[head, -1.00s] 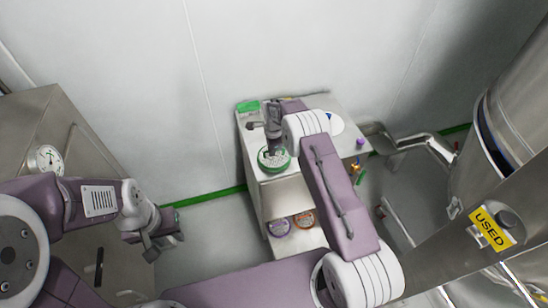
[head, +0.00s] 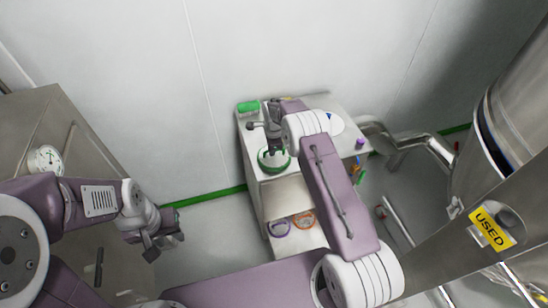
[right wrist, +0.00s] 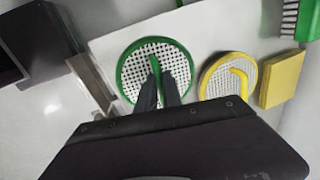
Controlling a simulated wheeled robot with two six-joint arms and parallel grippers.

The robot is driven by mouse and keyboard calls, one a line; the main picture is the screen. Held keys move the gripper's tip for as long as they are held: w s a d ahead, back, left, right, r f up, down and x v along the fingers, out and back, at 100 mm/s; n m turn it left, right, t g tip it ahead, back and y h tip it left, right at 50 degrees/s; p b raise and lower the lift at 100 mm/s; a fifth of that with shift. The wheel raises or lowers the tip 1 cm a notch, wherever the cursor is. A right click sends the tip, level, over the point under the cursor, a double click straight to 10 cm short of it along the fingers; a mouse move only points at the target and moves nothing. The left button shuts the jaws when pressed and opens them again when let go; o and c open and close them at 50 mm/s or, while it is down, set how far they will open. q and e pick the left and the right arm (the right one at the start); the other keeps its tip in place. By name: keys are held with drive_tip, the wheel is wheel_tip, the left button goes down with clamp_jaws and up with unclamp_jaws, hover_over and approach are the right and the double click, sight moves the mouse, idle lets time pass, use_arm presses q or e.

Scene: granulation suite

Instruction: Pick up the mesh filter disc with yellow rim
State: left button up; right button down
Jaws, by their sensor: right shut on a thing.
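The mesh filter disc with yellow rim (right wrist: 214,84) lies flat in the right wrist view, with a yellow handle across it. It lies just right of a green-rimmed mesh disc (right wrist: 128,69). My right gripper (right wrist: 158,78) is shut on the upright handle of the green-rimmed disc, not on the yellow one. In the head view my right gripper (head: 273,150) is over the green-rimmed disc (head: 274,166) at the cabinet's front left; I cannot make out the yellow disc there. My left gripper (head: 158,245) hangs away at the left, too small to judge its jaws.
A yellow block (right wrist: 282,80) lies right of the yellow disc, with a green-backed brush (right wrist: 297,18) above. A purple-rimmed disc (head: 279,229) and an orange-rimmed disc (head: 303,221) sit on the lower shelf of the cabinet (head: 250,147). Steel equipment stands at the right.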

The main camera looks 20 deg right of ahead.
idle(0.6)
drive_tip(key=r, duration=0.3)
drive_tip(key=r+b, duration=0.1)
drive_tip(key=shift+s+d+r, duration=0.1)
drive_tip(key=shift+d+r, duration=0.1)
drive_tip(key=shift+d, duration=0.2)
drive_tip(key=s+d+r+b, duration=0.1)
drive_tip(key=s+d+r, duration=0.3)
drive_tip(key=d, duration=0.6)
wheel_tip(320, 180, up, 3)
drive_tip(key=shift+f+b, duration=0.2)
drive_tip(key=shift+b, duration=0.15)
